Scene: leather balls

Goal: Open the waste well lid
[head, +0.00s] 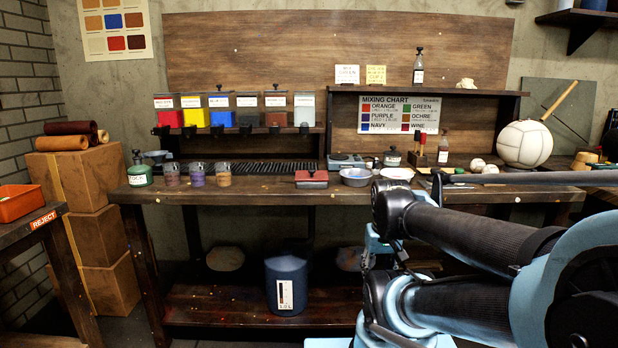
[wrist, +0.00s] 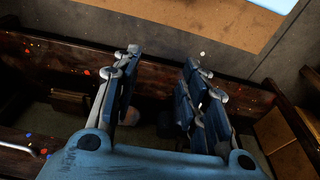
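A low box with a red lid (head: 311,179) sits on the workbench near its front edge, just left of a grey bowl. The lid looks shut and has a small dark part on top. It is the likeliest waste well lid in view, but I cannot read a label on it. My gripper (wrist: 160,100) is open and empty in the wrist view, its two blue fingers wide apart. In the head view my arm reaches in from the right, and its end is low in front of the bench, right of and apart from the red lid. The fingertips are not clear there.
The workbench (head: 250,194) carries three coloured jars (head: 197,175), a grey bowl (head: 355,177) and a green bottle (head: 140,170). A dark blue bin (head: 286,283) stands on the lower shelf. A white ball (head: 524,144) sits at right. Paint bins line the upper shelf.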

